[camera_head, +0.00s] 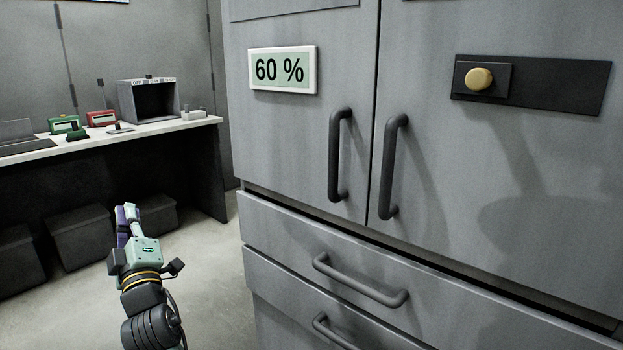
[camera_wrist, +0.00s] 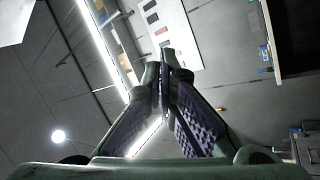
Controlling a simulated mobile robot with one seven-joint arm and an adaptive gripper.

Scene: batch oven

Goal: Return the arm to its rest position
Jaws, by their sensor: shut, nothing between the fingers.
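My gripper (camera_head: 127,212) is at the lower left of the head view, pointing up, with open floor around it. It stands left of the grey cabinet (camera_head: 300,150) and apart from it. In the wrist view my gripper (camera_wrist: 165,62) has its fingertips together with nothing between them. The wrist camera looks up toward the ceiling, where a light strip (camera_wrist: 95,45) and a round lamp (camera_wrist: 58,136) show.
The cabinet has a "60 %" sign (camera_head: 282,70), a yellow knob (camera_head: 479,79), two upright handles (camera_head: 340,155) and drawers with handles (camera_head: 360,280). A bench (camera_head: 150,126) at the back left holds several small devices, with dark bins (camera_head: 80,236) underneath. The floor (camera_head: 215,270) between is clear.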

